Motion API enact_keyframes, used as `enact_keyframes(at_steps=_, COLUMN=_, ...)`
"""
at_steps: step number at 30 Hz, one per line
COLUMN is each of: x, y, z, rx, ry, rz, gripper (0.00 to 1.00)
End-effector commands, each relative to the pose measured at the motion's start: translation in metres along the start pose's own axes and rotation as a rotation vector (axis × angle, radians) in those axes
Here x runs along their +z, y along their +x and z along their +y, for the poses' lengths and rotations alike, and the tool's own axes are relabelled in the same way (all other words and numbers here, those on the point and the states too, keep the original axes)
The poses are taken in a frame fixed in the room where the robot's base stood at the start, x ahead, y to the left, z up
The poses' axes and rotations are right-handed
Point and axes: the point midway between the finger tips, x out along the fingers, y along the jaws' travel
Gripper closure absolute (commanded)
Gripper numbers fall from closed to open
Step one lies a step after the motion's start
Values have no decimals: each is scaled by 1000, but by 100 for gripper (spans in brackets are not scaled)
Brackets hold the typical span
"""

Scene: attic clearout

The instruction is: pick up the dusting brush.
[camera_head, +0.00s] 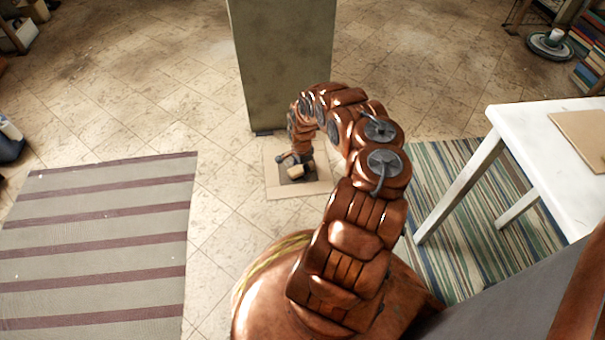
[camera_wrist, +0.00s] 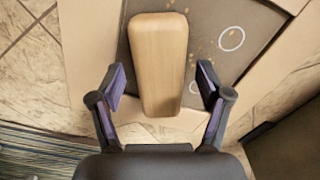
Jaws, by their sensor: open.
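In the wrist view, a light wooden block-like piece (camera_wrist: 158,62), which looks like the handle or back of the dusting brush, lies lengthwise between my gripper's fingers. My gripper (camera_wrist: 162,92) is open, with one purple-padded finger on each side of the wood and a gap on both sides. No bristles show. In the head view, my gripper (camera_head: 294,160) reaches down over the floor, and the wooden piece (camera_head: 296,171) shows as a small tan shape just below it.
Under the wood lies a flat tan sheet (camera_head: 317,188) with a dark middle. A tall grey-green cabinet (camera_head: 283,60) stands close behind. A white table (camera_head: 545,135) stands at right on a striped rug (camera_head: 450,235). Another striped rug (camera_head: 100,250) lies left.

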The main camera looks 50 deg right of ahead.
Motion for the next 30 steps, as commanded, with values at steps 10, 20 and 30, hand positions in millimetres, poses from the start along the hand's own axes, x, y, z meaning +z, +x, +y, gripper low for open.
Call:
enact_keyframes(at_steps=10, x=-1, y=8, z=1, rx=1, ry=3, rz=1, gripper=23)
enact_keyframes(at_steps=20, x=-1, y=8, z=0, rx=1, ry=1, rz=1, gripper=54)
enact_keyframes(at_steps=30, x=-1, y=8, z=0, rx=1, ry=1, rz=1, gripper=90)
